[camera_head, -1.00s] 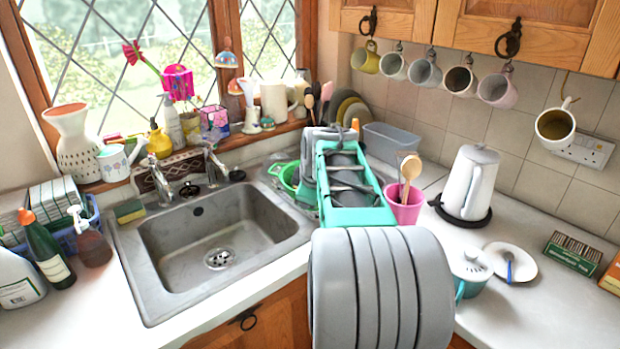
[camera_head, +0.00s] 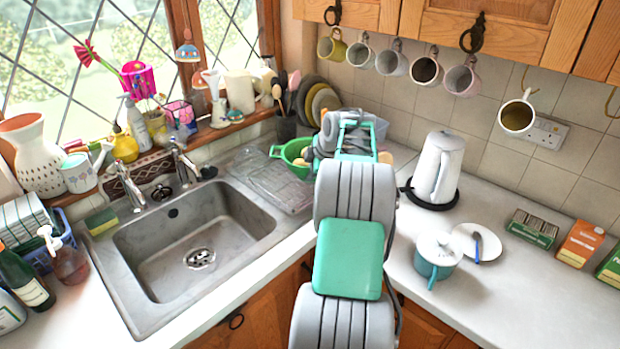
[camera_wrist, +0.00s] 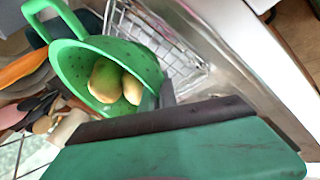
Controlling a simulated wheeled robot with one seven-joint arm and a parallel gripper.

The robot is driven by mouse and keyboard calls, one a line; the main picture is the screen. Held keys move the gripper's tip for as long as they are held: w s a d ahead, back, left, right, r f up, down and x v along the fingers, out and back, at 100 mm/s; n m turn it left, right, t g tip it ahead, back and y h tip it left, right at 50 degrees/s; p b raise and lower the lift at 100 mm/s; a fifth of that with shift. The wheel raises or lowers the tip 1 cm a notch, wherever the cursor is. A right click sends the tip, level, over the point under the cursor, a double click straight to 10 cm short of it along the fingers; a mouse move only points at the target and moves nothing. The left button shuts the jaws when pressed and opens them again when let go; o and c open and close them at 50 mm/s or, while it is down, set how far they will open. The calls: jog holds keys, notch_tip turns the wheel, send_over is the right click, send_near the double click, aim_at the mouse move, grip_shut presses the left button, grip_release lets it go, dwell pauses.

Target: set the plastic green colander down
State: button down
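The green plastic colander (camera_head: 291,152) is at the back right of the sink, by the far end of the draining area, partly hidden behind my arm. In the wrist view the colander (camera_wrist: 75,62) shows its round holes and a loop handle, with yellow-green potato-like pieces (camera_wrist: 113,82) inside. My gripper (camera_wrist: 158,98) is at the near rim of the colander; a grey finger lies against the rim and it appears closed on it. The other finger is hidden. I cannot tell whether the colander's base touches the counter.
A wire rack (camera_wrist: 165,48) lies beside the colander on the draining board (camera_head: 262,178). Plates (camera_head: 322,100) and a utensil pot (camera_head: 285,125) stand behind it. The sink (camera_head: 200,245) is empty. A white kettle (camera_head: 436,168) and a teal-based pot (camera_head: 437,257) stand right of my arm.

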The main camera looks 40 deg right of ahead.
jog(key=f, duration=0.1)
jog(key=w+d+f+p, duration=0.1)
jog(key=f, duration=0.1)
jog(key=w+f+p, duration=0.1)
jog(key=f, duration=0.1)
jog(key=shift+d, duration=0.4)
jog(key=shift+f, duration=0.55)
jog(key=c, duration=1.6)
grip_release()
jog(key=shift+c, duration=0.2)
